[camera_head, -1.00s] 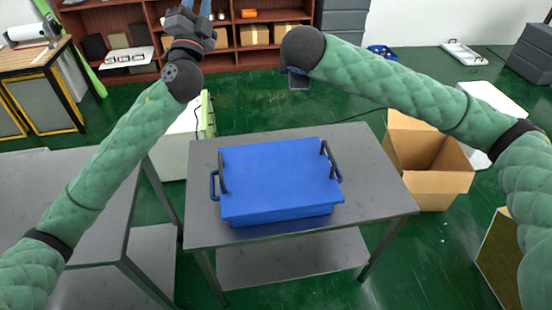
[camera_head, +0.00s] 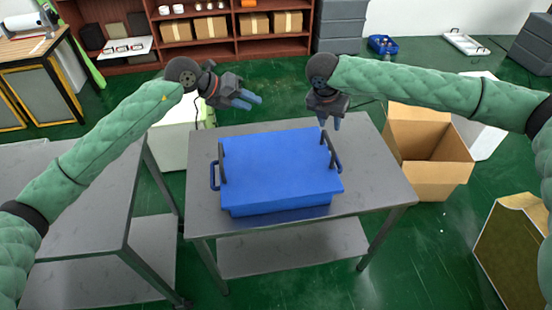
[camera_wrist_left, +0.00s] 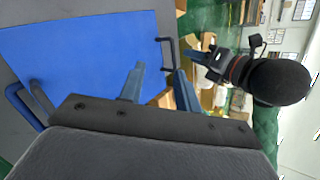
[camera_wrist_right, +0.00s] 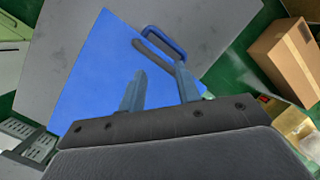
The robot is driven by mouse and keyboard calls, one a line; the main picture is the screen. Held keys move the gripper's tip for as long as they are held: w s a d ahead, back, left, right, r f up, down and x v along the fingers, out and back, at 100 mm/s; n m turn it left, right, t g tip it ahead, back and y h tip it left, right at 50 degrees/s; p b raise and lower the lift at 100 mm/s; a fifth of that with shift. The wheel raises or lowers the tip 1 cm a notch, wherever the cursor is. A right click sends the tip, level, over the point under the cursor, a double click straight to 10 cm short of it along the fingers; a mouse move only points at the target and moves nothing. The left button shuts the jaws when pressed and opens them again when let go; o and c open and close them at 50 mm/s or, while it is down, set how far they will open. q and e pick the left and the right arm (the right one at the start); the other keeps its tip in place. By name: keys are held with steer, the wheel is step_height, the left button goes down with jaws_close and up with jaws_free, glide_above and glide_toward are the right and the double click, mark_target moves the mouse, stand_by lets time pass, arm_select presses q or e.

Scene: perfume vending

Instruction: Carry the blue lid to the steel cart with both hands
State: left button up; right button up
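The blue lid (camera_head: 275,165) lies flat on a blue box (camera_head: 285,212) on the middle grey metal table (camera_head: 370,190). The lid has a dark upright handle on its left (camera_head: 222,165) and right (camera_head: 327,147) sides. My left gripper (camera_head: 247,100) is open and empty above the table's far edge, behind the lid. My right gripper (camera_head: 331,123) is open and empty, behind the lid's far right corner. The lid also shows in the left wrist view (camera_wrist_left: 85,50) and right wrist view (camera_wrist_right: 95,75). Neither gripper touches it.
A second grey metal table (camera_head: 90,195) stands close on the left; I cannot tell which table is the steel cart. An open cardboard box (camera_head: 425,155) stands on the floor at right. A pale cabinet (camera_head: 175,140) is behind, and a shelf rack (camera_head: 235,45) at the back.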

arm_select(q)
steer(key=a+f+n+g+y, duration=0.1)
steer(key=a+f+y, duration=0.3)
steer(key=a+f, duration=0.1)
steer(key=n+g+y, duration=0.2)
steer(key=y, duration=0.2)
glide_above(220, 148)
steer(key=a, duration=0.1)
step_height(220, 148, down, 2)
steer(key=f, duration=0.1)
steer(key=shift+a+r+n, duration=0.25)
steer(key=shift+a+n, duration=0.05)
steer(key=shift+n, duration=0.1)
arm_select(e)
steer(key=n, duration=0.2)
steer(key=s+n+g, duration=0.1)
steer(key=n, duration=0.2)
steer(key=f+n, duration=0.1)
steer(key=n, duration=0.1)
steer(key=shift+s+a+n+y, duration=0.15)
steer(key=shift+s+n+y, duration=0.15)
steer(key=shift+n, duration=0.1)
arm_select(q)
steer(key=shift+f, duration=0.1)
